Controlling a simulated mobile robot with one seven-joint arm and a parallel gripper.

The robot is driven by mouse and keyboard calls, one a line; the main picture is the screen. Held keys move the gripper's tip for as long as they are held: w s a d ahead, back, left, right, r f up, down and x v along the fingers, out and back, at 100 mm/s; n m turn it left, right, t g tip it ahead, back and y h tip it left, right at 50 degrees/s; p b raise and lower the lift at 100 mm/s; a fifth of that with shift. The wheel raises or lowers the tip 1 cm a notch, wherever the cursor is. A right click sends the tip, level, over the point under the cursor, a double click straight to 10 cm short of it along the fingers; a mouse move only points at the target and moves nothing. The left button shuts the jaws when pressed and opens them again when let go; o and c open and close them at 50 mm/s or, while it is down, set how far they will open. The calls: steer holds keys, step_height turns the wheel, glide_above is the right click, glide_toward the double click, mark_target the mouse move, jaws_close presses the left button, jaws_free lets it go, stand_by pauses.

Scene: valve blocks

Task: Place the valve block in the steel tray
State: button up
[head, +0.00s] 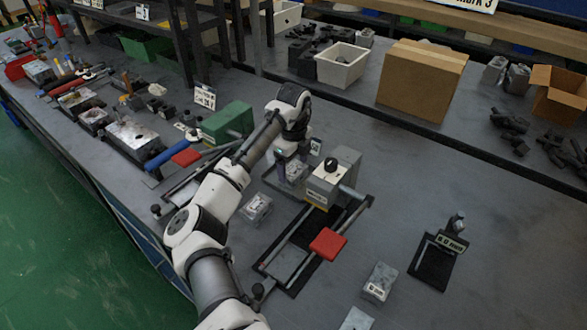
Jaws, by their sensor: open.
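My gripper (285,161) is at the end of my white and grey arm, low over the middle of the bench and pointing down. A small grey metal block (296,171) is right beside and below its tip; I cannot tell whether they touch. A second grey metal block (257,207) lies on the bench in front of the gripper, to its left. A third, labelled block (379,282) lies at the lower right. Which is the valve block is unclear. I cannot surely pick out the steel tray; a flat grey piece (357,319) is cut off by the bottom edge.
A grey fixture (335,175) with a black knob and rails with a red pad (328,244) stand close right of the gripper. A green block (227,122) is behind-left. A black stand (437,260) is at right. A cardboard box (421,83) and white bin (341,66) are behind.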

mark_target(293, 170)
step_height(293, 170, up, 11)
steer(key=b, duration=0.1)
steer(key=shift+f, duration=0.2)
